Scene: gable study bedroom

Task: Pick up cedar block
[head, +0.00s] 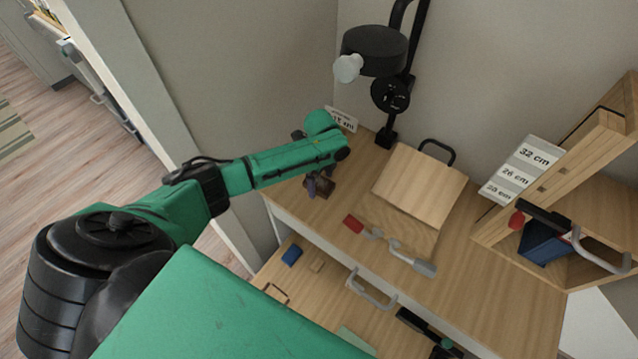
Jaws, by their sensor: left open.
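A small dark brown block (322,186), which looks like the cedar block, is at the back left of the desk, below the end of my left arm. My left gripper (314,187) points down at it, with its jaws open and a dark finger beside the block. The gripper and wrist partly hide the block, and I cannot tell whether the fingers touch it.
A tilted wooden board (420,186) stands right of the block, with a red block (353,224) in front. A black lamp (374,50) overhangs the desk; a wooden shelf (588,150) stands right.

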